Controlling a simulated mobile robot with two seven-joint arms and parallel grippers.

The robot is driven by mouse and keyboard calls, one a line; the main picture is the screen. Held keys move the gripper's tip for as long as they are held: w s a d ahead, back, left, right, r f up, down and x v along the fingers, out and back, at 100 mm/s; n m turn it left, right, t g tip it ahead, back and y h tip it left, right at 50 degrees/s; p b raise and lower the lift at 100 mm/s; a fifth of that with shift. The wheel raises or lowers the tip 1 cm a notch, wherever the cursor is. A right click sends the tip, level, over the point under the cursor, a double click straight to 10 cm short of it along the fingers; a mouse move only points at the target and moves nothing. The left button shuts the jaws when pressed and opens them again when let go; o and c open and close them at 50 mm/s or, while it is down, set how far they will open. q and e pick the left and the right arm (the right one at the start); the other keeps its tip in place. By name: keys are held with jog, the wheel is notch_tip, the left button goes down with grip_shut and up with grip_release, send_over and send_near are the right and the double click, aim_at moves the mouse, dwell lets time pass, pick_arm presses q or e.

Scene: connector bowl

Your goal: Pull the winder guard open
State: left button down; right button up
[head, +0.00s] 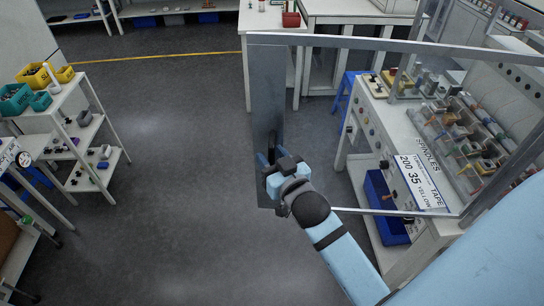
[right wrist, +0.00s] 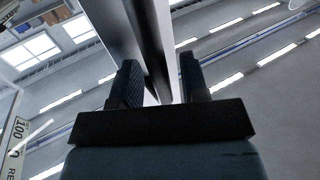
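The winder guard is a clear panel in a grey metal frame (head: 267,80). Its wide upright stile stands at the left, and the winder bench (head: 383,120) shows behind and through the panel. A dark upright handle (head: 273,143) is on the stile. My right gripper (head: 269,158) is at this handle, low on the stile. In the right wrist view its two fingers (right wrist: 161,82) are spread, with a dark bar (right wrist: 158,65) and the pale frame edge between them. I see no clear grip on the bar; contact is hard to tell. My left gripper is out of view.
The bench carries several spindles and a "SPINDLES" label (head: 422,180); a blue bin (head: 386,205) sits below. A white shelf rack (head: 68,110) with teal and yellow bins stands at left. Open grey floor (head: 180,180) lies between rack and guard.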

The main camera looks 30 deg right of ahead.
jog(key=shift+s, duration=0.1)
jog(key=s+b, duration=0.3)
jog(key=s, duration=1)
jog(key=shift+s+a, duration=0.3)
jog(key=shift+a, duration=0.15)
jog(key=s+a+f+n+g+y+p, duration=0.1)
jog(key=a+f+n+g+y, duration=0.1)
jog(key=f, duration=1)
jog(key=s+a+f+n+g+y+p, duration=0.1)
jog(key=a+f+g, duration=0.3)
jog(key=f, duration=0.7)
jog(key=shift+s+a+f+n+g+y+p, duration=0.25)
jog(key=shift+s+f+n+g+y+p, duration=0.2)
jog(key=shift+y+p, duration=0.2)
jog(key=shift+d+r, duration=0.1)
